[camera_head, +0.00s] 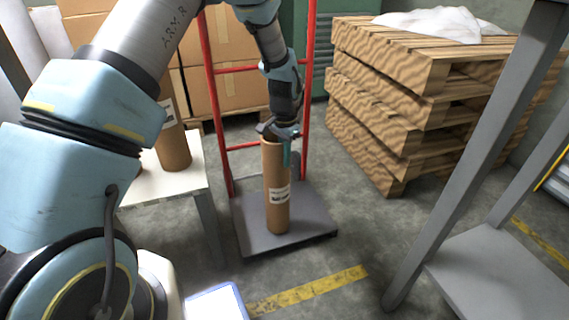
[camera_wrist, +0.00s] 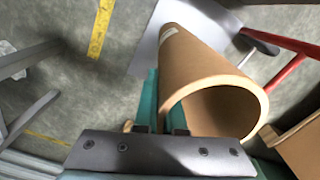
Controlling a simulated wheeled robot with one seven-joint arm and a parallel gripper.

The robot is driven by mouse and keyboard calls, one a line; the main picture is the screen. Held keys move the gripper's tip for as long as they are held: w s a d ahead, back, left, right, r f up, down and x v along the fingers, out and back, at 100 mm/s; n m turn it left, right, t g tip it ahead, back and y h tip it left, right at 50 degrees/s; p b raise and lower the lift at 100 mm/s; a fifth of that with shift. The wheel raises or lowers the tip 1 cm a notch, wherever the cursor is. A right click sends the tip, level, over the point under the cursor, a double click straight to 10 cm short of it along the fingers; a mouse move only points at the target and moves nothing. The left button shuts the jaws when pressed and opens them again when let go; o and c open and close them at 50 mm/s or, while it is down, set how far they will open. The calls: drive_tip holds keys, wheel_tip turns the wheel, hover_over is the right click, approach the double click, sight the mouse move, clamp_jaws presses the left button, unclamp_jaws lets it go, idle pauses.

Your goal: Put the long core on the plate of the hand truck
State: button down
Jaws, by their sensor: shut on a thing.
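The long core (camera_head: 278,200), a brown cardboard tube with a white label, stands upright over the grey plate (camera_head: 250,222) of the red-framed hand truck (camera_head: 208,100). Its lower end appears to meet the plate, though I cannot tell whether it bears on it. My gripper (camera_head: 284,146) is at the core's top end, shut on its wall. In the wrist view the core (camera_wrist: 195,70) shows its open hollow end close to my gripper (camera_wrist: 165,125), with the plate (camera_wrist: 146,50) beyond it.
A white table (camera_head: 165,188) at left holds another brown tube (camera_head: 172,140). Stacked wooden pallets (camera_head: 390,115) with a white sheet (camera_head: 440,22) stand at right. A grey metal frame (camera_head: 465,150) is at front right. Cardboard boxes (camera_head: 225,60) stand behind the hand truck. Floor shows before the plate.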

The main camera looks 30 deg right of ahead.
drive_tip(key=shift+f, duration=0.55)
drive_tip(key=c, duration=1)
unclamp_jaws()
wheel_tip(320, 180, up, 12)
drive_tip(key=p, duration=0.3)
